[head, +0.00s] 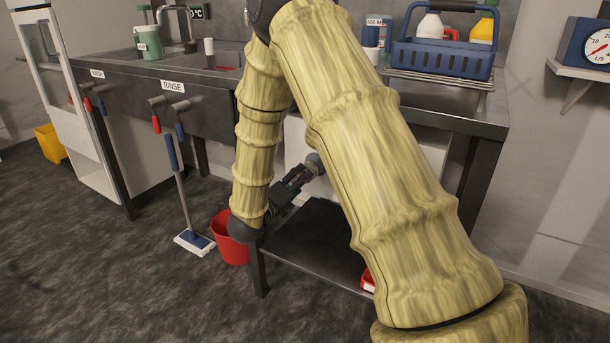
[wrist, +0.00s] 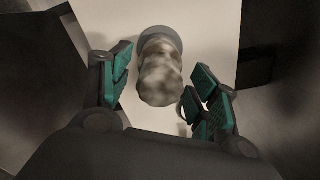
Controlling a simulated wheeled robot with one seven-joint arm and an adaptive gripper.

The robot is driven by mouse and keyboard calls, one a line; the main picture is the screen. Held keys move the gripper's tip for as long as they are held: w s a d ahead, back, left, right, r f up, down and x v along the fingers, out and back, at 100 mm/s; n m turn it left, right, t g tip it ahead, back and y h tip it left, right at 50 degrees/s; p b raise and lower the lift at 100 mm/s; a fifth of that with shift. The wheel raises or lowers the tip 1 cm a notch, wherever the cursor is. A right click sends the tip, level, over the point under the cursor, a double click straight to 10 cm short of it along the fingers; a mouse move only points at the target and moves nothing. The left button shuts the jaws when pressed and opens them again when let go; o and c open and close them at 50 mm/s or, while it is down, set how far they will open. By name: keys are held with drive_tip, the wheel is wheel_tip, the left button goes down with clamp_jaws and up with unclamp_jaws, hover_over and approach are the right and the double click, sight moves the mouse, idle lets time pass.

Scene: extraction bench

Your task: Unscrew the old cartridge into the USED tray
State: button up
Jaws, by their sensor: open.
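In the wrist view, a mottled grey-white cartridge (wrist: 160,78) hangs from a grey round collar (wrist: 160,38) against a pale panel. My gripper (wrist: 158,82) is open, with one green-padded finger on each side of the cartridge and a gap showing on both sides. In the head view my gripper (head: 298,180) reaches under the bench, beside a dark grey round part (head: 315,163); my arm hides much of this area. A red tray (head: 367,281) shows only in part on the lower shelf, behind my arm. I see no USED label on it.
The lower shelf (head: 305,245) is otherwise bare where visible. A blue caddy with bottles (head: 443,60) sits on the bench (head: 455,117) above.

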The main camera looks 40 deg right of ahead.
drive_tip(key=shift+f+m+b, duration=0.3)
drive_tip(key=shift+m+b, duration=0.1)
drive_tip(key=shift+b, duration=0.5)
drive_tip(key=m+b, duration=0.4)
drive_tip(key=b, duration=0.1)
drive_tip(key=shift+b, duration=0.4)
drive_tip(key=m+b, duration=0.3)
drive_tip(key=b, duration=0.1)
drive_tip(key=shift+b, duration=0.35)
drive_tip(key=m+b, duration=0.4)
drive_tip(key=b, duration=0.3)
drive_tip(key=shift+b, duration=0.3)
drive_tip(key=m, duration=0.3)
drive_tip(key=shift+r, duration=0.3)
drive_tip(key=shift+c, duration=0.2)
